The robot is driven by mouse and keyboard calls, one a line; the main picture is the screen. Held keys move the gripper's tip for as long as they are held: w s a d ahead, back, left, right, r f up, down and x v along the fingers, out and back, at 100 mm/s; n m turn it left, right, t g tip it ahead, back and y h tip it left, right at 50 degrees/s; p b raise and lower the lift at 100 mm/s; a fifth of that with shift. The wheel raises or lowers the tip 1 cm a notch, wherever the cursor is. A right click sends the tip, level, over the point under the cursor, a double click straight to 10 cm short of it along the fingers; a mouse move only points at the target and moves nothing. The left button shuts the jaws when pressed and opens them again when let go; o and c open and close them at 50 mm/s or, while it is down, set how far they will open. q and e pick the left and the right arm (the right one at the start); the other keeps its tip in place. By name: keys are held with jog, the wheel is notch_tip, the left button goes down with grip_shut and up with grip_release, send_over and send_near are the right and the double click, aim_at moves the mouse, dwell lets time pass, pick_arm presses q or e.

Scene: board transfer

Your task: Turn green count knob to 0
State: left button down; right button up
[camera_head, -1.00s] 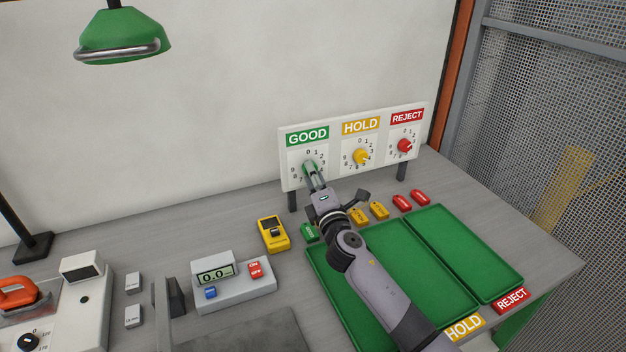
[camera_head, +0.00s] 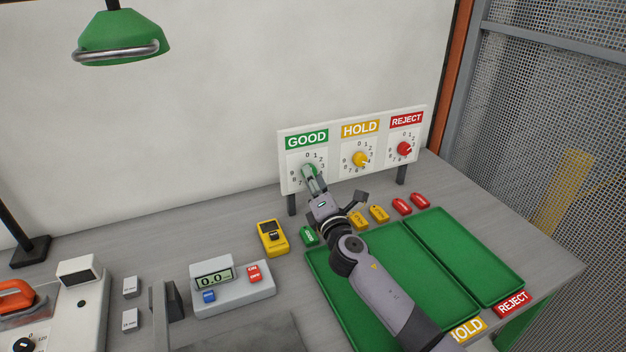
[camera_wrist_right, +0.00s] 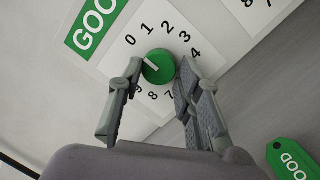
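The green count knob (camera_wrist_right: 157,66) is on the white panel under the GOOD label. In the right wrist view its white line points up and left, toward the 9-to-0 side of the dial; the exact reading is hard to tell. My right gripper (camera_wrist_right: 160,64) has one finger on each side of the knob, the fingertips close against it, and looks shut on it. In the head view the right gripper (camera_head: 312,182) reaches the GOOD dial from below and partly hides the knob. My left gripper is not in view.
The yellow knob (camera_head: 360,159) and red knob (camera_head: 404,149) sit to the right on the same panel. Colored tags, including a green one (camera_head: 309,236), lie below the panel. Green trays (camera_head: 467,252) lie under and beside my right arm. A meter (camera_head: 233,284) stands left.

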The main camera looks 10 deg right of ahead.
jog(key=o, duration=0.4)
jog(key=shift+s, duration=0.1)
jog(key=s, duration=0.4)
jog(key=s+d+f, duration=0.1)
jog(key=s, duration=0.6)
jog(key=shift+s+d+f, duration=0.15)
jog(key=shift+s+f, duration=0.2)
jog(key=shift+f, duration=0.05)
jog(key=shift+r, duration=0.1)
